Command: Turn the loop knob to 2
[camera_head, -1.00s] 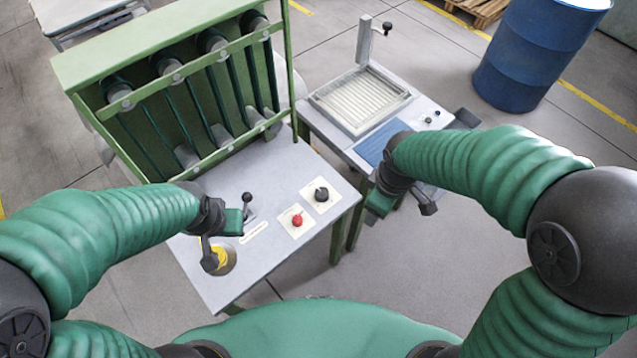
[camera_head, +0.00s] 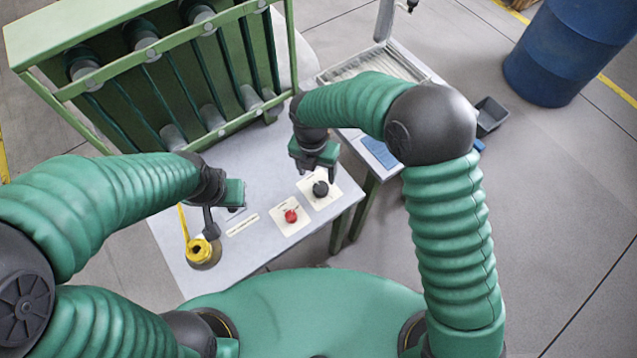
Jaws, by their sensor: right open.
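Two knobs sit on pale square plates on the grey table top: a black knob (camera_head: 320,188) and a red knob (camera_head: 291,216). Their markings are too small to read, so I cannot tell which is labelled loop or where either points. My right gripper (camera_head: 320,171) is open and empty, with its fingers just behind and above the black knob; I cannot tell if they touch it. My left gripper (camera_head: 222,218) hangs over the table's left part, left of the red knob. Its jaws are not clear.
The grey table (camera_head: 270,250) carries a green frame (camera_head: 50,45) with several dark rollers behind. A yellow round item (camera_head: 201,250) lies at its left front. A second table with a blue panel (camera_head: 380,153) and a blue barrel (camera_head: 565,50) stand to the right.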

